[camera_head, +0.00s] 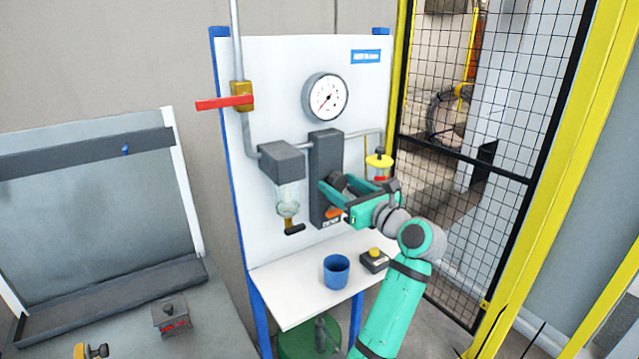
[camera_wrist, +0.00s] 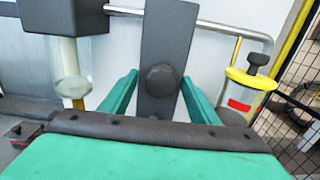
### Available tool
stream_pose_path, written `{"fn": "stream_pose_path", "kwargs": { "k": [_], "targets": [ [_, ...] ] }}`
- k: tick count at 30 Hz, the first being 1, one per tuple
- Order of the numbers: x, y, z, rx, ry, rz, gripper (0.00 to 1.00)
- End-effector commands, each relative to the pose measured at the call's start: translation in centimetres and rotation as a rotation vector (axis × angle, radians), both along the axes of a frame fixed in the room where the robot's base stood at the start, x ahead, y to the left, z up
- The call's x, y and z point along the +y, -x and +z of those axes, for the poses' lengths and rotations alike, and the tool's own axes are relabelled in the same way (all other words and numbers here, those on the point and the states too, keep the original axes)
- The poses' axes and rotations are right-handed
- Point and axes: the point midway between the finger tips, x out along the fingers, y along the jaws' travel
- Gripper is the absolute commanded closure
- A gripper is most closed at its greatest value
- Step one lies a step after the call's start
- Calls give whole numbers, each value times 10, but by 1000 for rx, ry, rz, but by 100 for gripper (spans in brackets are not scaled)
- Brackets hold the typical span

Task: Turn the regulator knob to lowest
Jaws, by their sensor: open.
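The regulator is a tall dark grey block (camera_head: 325,155) on the white panel, and it also shows in the wrist view (camera_wrist: 169,35). Its round dark knob (camera_wrist: 160,80) faces the wrist camera. My gripper (camera_head: 345,188) is in front of the block in the head view and partly hides it. In the wrist view my open gripper's (camera_wrist: 159,77) two green fingers stand left and right of the knob, with a gap on each side. I cannot tell how far the fingertips reach along the knob. The knob's setting cannot be read.
A round gauge (camera_head: 326,97) with a red needle is above the regulator. A glass filter bowl (camera_wrist: 70,72) is left of my fingers, a yellow-capped container (camera_wrist: 245,95) right.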

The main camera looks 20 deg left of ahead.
Motion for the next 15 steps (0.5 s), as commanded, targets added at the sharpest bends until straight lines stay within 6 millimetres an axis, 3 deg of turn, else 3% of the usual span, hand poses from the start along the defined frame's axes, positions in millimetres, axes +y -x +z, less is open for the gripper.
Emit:
{"fn": "stream_pose_path", "kwargs": {
  "k": [5,15],
  "targets": [
    [-10,6,-1,1,1,-3,44],
    [-47,46,0,-2,1,12,44]
  ]
}}
